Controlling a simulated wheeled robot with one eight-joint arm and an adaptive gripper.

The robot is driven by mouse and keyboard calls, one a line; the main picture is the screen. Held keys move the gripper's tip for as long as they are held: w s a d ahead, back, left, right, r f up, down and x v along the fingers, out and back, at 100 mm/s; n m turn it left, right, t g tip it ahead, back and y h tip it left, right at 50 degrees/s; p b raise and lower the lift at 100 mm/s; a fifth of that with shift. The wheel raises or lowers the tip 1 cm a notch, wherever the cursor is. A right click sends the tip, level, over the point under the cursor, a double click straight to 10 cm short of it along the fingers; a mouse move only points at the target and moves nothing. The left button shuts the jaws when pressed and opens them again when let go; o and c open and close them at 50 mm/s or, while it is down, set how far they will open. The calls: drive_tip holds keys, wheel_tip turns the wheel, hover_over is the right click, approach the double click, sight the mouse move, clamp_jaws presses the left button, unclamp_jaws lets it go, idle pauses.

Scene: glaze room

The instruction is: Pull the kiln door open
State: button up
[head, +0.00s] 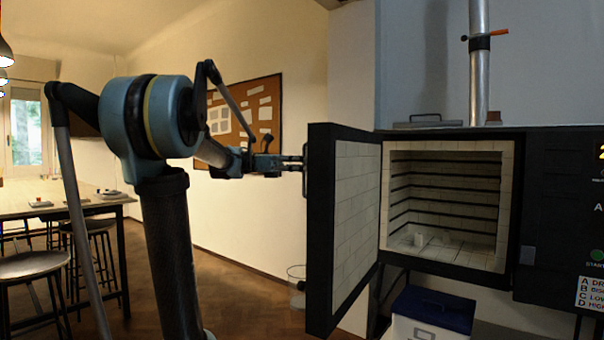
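The kiln (520,210) stands at the right with its door (322,230) swung wide open to the left. The door's pale brick lining faces the brick chamber (445,195), whose inside shows in full. A dark handle (305,170) sits on the door's outer side, near its free edge. My gripper (290,163) reaches in from the left, level with the handle, with its fingertips at or beside it. The fingers are small and seen from the side, so I cannot tell whether they are closed around the handle.
A white box with a blue lid (435,310) stands below the chamber. A clear container (297,285) is low behind the door's left edge. A table (70,207) and stools (35,265) stand at the left. A metal flue (480,70) rises above the kiln.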

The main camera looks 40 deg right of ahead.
wheel_tip(320, 180, up, 8)
drive_tip(key=shift+w+f, duration=0.1)
idle(0.5)
drive_tip(key=shift+a, duration=0.1)
